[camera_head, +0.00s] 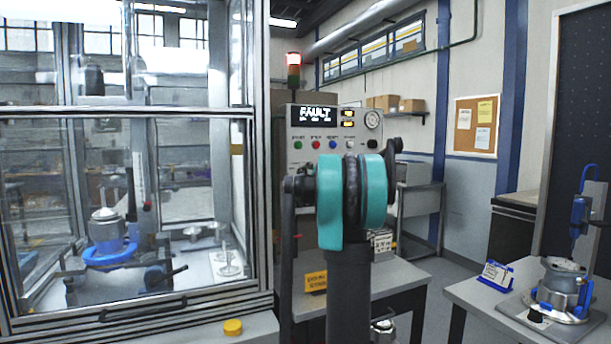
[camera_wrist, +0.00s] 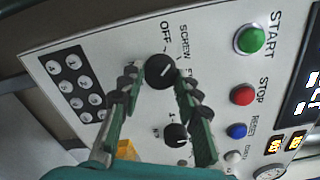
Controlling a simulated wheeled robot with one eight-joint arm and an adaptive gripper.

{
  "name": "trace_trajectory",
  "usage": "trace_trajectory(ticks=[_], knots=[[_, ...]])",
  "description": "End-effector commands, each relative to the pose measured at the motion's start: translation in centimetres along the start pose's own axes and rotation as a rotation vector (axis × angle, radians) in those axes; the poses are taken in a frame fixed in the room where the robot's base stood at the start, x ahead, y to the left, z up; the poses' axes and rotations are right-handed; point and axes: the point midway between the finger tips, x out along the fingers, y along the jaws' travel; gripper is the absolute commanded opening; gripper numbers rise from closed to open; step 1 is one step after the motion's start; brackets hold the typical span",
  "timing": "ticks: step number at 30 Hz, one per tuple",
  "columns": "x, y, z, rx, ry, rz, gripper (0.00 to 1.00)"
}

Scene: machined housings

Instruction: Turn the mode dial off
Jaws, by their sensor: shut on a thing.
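The control panel (camera_head: 325,116) stands behind my arm in the head view, with a lit display reading FAULT. In the wrist view the panel (camera_wrist: 215,60) appears turned sideways. The mode dial (camera_wrist: 160,70) is a black round knob with a white pointer mark, beside the labels OFF and SCREW. The pointer slants toward the upper right of the wrist view; I cannot tell exactly which label it meets. My gripper (camera_wrist: 157,77) has its two dark fingertips on either side of this dial, shut on it. In the head view my arm hides the gripper and the dial.
A second black knob (camera_wrist: 176,135) sits between the fingers. Green START (camera_wrist: 250,39), red STOP (camera_wrist: 243,95) and blue (camera_wrist: 237,131) buttons lie to the right, and a keypad (camera_wrist: 76,86) to the left. A glazed enclosure (camera_head: 130,307) stands left of the panel in the head view.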

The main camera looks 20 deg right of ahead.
Motion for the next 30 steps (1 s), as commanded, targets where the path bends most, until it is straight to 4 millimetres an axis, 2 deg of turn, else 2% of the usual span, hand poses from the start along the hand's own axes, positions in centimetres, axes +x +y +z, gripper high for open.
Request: trace_trajectory(ticks=[6, 15, 30], knots=[[-0.03, 0.01, 0.00, -0.184, 0.000, 0.001, 0.04], [-0.03, 0.00, 0.02, -0.365, -0.001, 0.001, 0.04], [-0.04, 0.00, 0.03, -0.450, -0.001, 0.001, 0.04]])
